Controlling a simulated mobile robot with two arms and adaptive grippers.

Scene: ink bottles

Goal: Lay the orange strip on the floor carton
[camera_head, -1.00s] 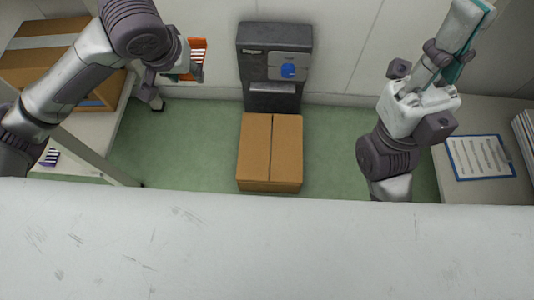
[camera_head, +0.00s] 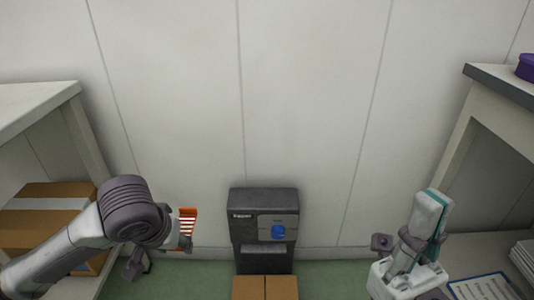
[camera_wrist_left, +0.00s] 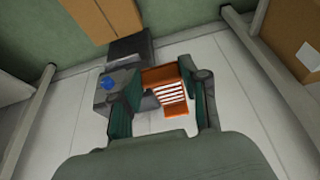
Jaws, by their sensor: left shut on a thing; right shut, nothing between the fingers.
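The orange strip (camera_head: 187,222), with white stripes, is held in my left gripper (camera_head: 181,236). In the left wrist view the strip (camera_wrist_left: 168,90) sits between the two dark green fingers of the left gripper (camera_wrist_left: 160,84), which are shut on it. The floor carton (camera_head: 265,288) is brown and closed, with a seam on top; the head view cuts it off at the bottom edge. It also shows at the top of the left wrist view (camera_wrist_left: 98,14). The strip is held apart from the carton. My right gripper (camera_head: 432,212) is shut and empty at the right, pointing up.
A dark unit with a blue button (camera_head: 264,228) stands against the wall behind the carton. A taped box (camera_head: 45,197) sits on a shelf at the left. A clipboard (camera_head: 485,288) lies on the right shelf. A purple object (camera_head: 525,67) stands on the upper right surface.

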